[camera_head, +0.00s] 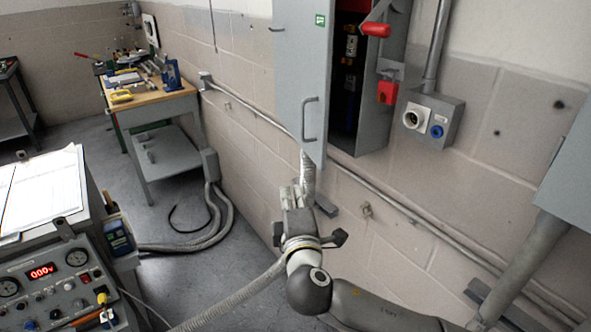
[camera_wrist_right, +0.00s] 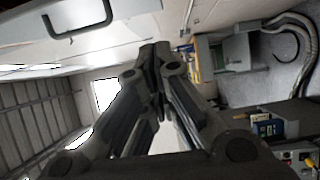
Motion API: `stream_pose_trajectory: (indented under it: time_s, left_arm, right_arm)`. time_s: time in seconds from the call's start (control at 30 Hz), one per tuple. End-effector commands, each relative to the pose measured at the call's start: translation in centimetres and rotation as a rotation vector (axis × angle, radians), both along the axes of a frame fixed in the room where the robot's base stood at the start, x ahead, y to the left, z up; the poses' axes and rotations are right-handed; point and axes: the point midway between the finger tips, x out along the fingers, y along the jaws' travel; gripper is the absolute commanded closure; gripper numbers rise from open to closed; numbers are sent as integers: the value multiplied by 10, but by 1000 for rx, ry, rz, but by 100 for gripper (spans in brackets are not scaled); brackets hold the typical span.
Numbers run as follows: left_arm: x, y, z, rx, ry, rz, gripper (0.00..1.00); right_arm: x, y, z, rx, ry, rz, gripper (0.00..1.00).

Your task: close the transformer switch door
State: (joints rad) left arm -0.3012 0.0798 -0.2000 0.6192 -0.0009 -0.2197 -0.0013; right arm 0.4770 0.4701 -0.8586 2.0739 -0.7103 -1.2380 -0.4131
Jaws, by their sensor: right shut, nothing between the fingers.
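The grey switch door (camera_head: 290,72) stands open, swung out to the left of its cabinet (camera_head: 374,125) on the wall. It has a dark bar handle (camera_head: 309,120) and a small green label. The dark cabinet interior shows between door and right side wall. My right gripper (camera_head: 307,168) is shut and empty at the door's lower edge in the head view; whether it touches the door I cannot tell. In the right wrist view the shut fingers (camera_wrist_right: 155,58) point up the picture, with the door handle (camera_wrist_right: 78,20) to their upper left. My left gripper is not in view.
A red lever (camera_head: 375,30) and red switch (camera_head: 387,92) are on the cabinet's right side. A socket box (camera_head: 432,117) sits right of it. A conduit (camera_head: 400,207) runs along the wall below. A workbench (camera_head: 150,95) and instrument panel (camera_head: 55,285) stand left.

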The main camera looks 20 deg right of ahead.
Motion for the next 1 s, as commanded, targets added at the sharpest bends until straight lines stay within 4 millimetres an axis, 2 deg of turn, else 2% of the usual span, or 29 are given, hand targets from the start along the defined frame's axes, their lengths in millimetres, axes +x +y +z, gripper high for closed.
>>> stream_pose_trajectory:
  time_s: [0.17, 0.67, 0.8, 1.0]
  left_arm:
    - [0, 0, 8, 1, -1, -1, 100]
    - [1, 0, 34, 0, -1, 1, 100]
    - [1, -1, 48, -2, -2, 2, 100]
    - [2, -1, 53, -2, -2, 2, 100]
  right_arm:
    - [17, -3, 4, -3, -2, -2, 100]
    - [99, -15, 3, 0, 1, -2, 100]
    - [100, -39, 4, -3, 2, -3, 100]
    - [101, -53, 1, 0, 2, -1, 100]
